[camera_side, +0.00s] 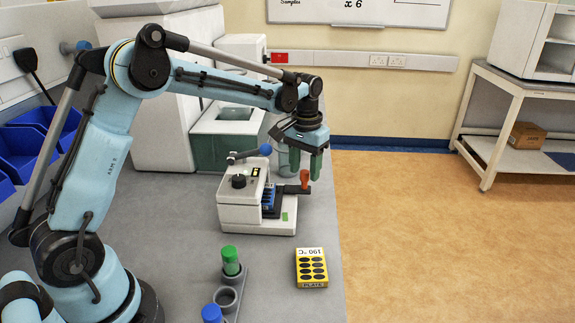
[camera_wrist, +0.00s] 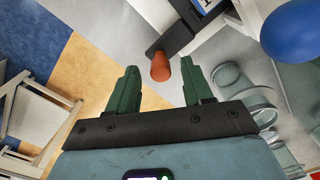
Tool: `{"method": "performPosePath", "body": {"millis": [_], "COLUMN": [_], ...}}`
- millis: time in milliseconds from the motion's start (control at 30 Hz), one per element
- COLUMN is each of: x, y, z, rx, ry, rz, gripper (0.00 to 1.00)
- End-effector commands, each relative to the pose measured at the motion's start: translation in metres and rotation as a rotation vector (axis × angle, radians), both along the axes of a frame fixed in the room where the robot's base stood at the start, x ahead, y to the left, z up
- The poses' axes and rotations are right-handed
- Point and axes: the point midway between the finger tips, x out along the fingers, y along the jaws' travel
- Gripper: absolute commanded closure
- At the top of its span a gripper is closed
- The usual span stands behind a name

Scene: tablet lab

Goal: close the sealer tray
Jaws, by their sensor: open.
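The sealer (camera_side: 240,208) is a small white machine on the grey bench. Its dark tray (camera_side: 284,190) sticks out to the right, with an upright orange handle (camera_side: 304,180) at its outer end. A blue plate (camera_side: 268,198) shows partly at the sealer's mouth. My gripper (camera_side: 305,165) points down just above the handle, with green fingers apart and empty. In the wrist view, the orange handle (camera_wrist: 160,67) appears between the open fingertips, and the dark tray (camera_wrist: 182,30) lies beyond it. I cannot tell whether a finger touches the handle.
The sealer's lever has a blue knob (camera_side: 265,149), large at upper right in the wrist view (camera_wrist: 290,32). Glass vessels (camera_wrist: 238,85) stand close to the right finger. A yellow plate block (camera_side: 311,268) and a tube rack (camera_side: 228,298) stand in front. The bench edge is just right.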

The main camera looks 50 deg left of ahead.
Motion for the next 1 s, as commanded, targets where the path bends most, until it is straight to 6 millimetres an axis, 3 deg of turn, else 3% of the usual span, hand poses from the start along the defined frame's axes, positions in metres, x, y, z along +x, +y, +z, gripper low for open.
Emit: {"method": "performPosePath", "body": {"millis": [500, 700, 1000], "x": [0.000, 0.000, 0.000], "y": [0.000, 0.000, 0.000], "z": [0.090, 0.107, 0.112], "rx": [0.000, 0.000, 0.000], "ry": [0.000, 0.000, 0.000], "rz": [0.000, 0.001, 0.000], "gripper": [0.49, 0.49, 0.49]}}
